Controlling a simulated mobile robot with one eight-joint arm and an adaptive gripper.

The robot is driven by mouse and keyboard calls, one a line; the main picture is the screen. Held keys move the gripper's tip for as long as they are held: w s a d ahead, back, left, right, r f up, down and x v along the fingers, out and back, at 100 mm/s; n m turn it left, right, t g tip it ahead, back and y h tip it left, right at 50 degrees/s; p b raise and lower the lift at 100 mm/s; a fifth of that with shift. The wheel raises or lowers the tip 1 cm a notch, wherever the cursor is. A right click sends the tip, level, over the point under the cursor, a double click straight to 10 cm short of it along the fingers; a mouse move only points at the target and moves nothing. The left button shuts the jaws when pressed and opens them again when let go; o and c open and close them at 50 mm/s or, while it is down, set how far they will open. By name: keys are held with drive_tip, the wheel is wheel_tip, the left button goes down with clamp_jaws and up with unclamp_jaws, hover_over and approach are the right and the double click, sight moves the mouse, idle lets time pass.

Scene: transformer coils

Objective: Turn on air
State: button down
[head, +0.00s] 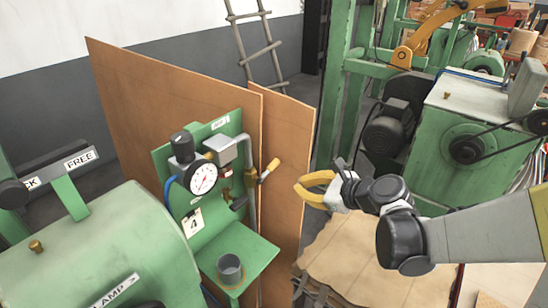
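The green air panel (222,127) stands in the middle, with a white-faced round gauge (203,178), a black-capped regulator (182,146) and a grey pipe (249,185). A small lever with a pale yellow grip (268,171) sticks out on the panel's right side and points up to the right. I cannot tell whether it is the air valve's handle. My gripper (297,184), with yellow fingers, is in the air to the right of this lever, apart from it in the picture. It holds nothing I can see.
A grey cup (230,270) stands on the panel's green shelf (258,250). Brown boards (137,105) rise behind the panel. A green machine drum (110,245) fills the lower left. A green motor machine (470,125) stands at right. A brown-covered stack (350,255) lies below my arm.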

sight(268, 171)
drive_tip(key=w+a+f+m+b, duration=0.1)
drive_tip(key=w+a+f+b, duration=0.2)
drive_tip(key=w+a+f, duration=0.2)
drive_tip(key=r, duration=0.1)
drive_tip(key=a+r, duration=0.1)
drive_tip(key=r, duration=0.1)
drive_tip(key=shift+w+a+r, duration=0.3)
drive_tip(key=shift+w+a, duration=0.05)
drive_tip(key=shift+a, duration=0.05)
